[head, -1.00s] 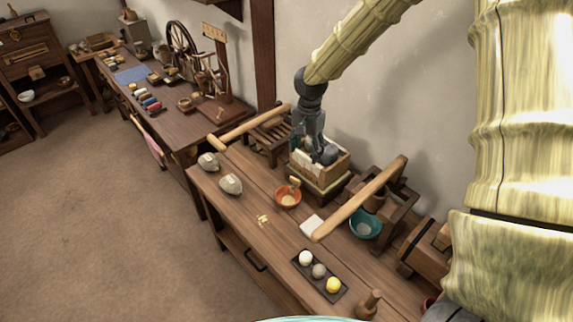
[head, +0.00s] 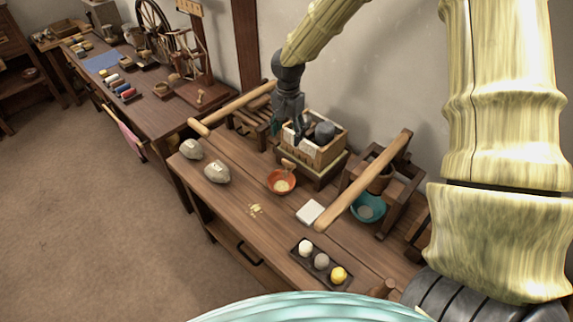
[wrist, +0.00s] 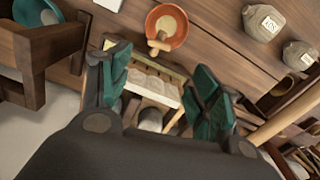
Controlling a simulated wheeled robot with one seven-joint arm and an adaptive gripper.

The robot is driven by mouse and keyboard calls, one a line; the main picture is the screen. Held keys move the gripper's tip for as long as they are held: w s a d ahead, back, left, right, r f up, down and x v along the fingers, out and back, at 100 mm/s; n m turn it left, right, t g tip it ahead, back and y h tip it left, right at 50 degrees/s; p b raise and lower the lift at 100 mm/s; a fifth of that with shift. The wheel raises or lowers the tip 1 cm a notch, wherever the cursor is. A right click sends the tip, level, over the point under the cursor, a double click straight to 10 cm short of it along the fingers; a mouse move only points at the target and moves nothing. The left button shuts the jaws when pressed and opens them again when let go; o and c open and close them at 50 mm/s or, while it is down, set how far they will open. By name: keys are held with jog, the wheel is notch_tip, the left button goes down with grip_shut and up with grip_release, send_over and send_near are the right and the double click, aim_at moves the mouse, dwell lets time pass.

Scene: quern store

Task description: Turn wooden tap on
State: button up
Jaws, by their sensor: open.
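No wooden tap can be made out clearly in either view. My gripper (head: 283,130) is open and empty, above the left end of a wooden box with pale contents (head: 318,152) on the bench. In the wrist view, my gripper (wrist: 160,90) shows its two teal finger pads spread apart. The box (wrist: 150,80) shows between and beyond them, and a grey rounded thing (wrist: 150,120) shows nearer. Part of a dark wooden body (head: 417,238) stands at the right of the bench, mostly hidden behind my arm.
The bench holds an orange bowl (head: 281,183), two grey sacks (head: 216,172), a white block (head: 311,211), a teal bowl (head: 368,208) under a wooden frame, and a dark tray (head: 303,263) with balls. Long wooden poles (head: 365,178) stick out over the bench. The floor at left is clear.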

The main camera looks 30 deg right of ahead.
aim_at(288, 161)
jog(key=shift+s+f+p, duration=0.2)
jog(key=shift+f+p, duration=0.5)
jog(key=shift+f, duration=5.6)
jog(key=c, duration=1)
